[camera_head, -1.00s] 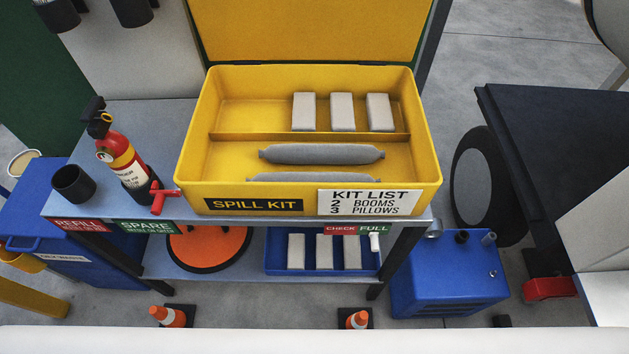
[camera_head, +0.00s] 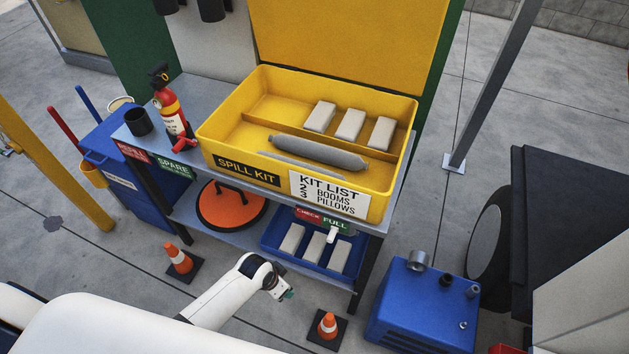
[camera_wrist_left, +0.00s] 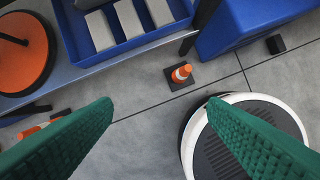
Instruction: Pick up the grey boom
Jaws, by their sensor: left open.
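A grey boom (camera_head: 318,151) lies in the front compartment of the open yellow spill kit box (camera_head: 228,131) on the bench. A second grey boom (camera_head: 300,167) lies in front of it, mostly hidden by the box's front wall. My left gripper (camera_head: 285,293) is low in front of the bench, below and apart from the box. No boom shows in that view. My right gripper is not in view.
A blue tray (camera_head: 273,242) of pillows sits on the lower shelf. A fire extinguisher (camera_head: 175,120) and a black cup (camera_head: 138,122) stand left of the box. Traffic cones (camera_head: 327,327) stand on the floor by the bench.

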